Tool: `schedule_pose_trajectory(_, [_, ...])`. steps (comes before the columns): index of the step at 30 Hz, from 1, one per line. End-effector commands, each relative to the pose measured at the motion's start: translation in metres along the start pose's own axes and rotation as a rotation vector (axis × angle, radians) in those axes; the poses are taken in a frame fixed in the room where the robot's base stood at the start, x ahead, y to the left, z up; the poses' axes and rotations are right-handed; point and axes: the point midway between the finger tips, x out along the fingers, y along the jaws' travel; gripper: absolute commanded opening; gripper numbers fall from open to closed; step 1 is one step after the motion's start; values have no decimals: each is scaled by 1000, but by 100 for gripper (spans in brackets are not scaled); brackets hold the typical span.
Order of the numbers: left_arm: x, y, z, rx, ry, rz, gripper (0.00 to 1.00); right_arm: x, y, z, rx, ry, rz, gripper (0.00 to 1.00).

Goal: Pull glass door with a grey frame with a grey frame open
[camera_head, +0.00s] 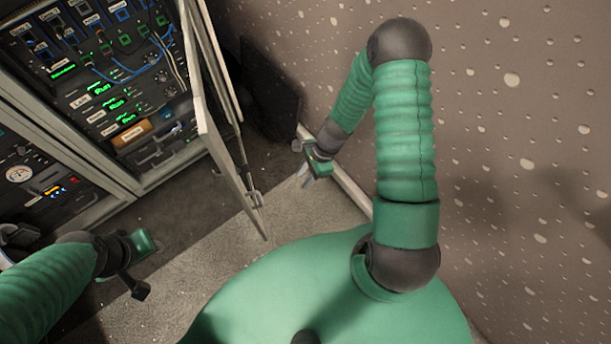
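The glass door with a grey frame (222,160) stands swung out from the rack cabinet in the upper left, seen nearly edge-on. Its dark metal handle or latch (255,199) is near the lower end of the frame. My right gripper (301,163) is to the right of the door, near the wall, apart from the handle. Its fingers look spread with nothing between them. My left gripper (142,272) is at the lower left, in front of the rack and left of the door, not touching it. Its finger opening is not clear from this angle.
The rack (95,185) holds panels with green-lit displays, blue cables and a gauge (20,174). A speckled brown wall (520,150) fills the right side. A dark panel (268,85) stands behind the door. Grey floor (200,290) is clear between the rack and my body.

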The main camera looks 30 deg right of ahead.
Motion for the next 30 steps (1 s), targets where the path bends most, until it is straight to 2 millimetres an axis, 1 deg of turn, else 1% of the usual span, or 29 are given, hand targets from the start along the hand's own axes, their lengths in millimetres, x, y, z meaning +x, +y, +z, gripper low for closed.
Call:
schedule_pose_trajectory(4, [0,0,0,-1,0,0,36,0,0,-3,1,-5,1,32])
schedule_pose_trajectory(5, [0,0,0,-1,0,0,36,0,0,-3,2,-6,2,30])
schedule_pose_trajectory(9, [0,0,0,-1,0,0,36,0,0,-5,2,-8,2,12])
schedule_pose_trajectory(12, [0,0,0,0,0,0,36,0,0,-4,2,-7,2,0])
schedule_pose_trajectory(30, [0,0,0,-1,0,0,36,-1,0,-3,1,-6,2,0])
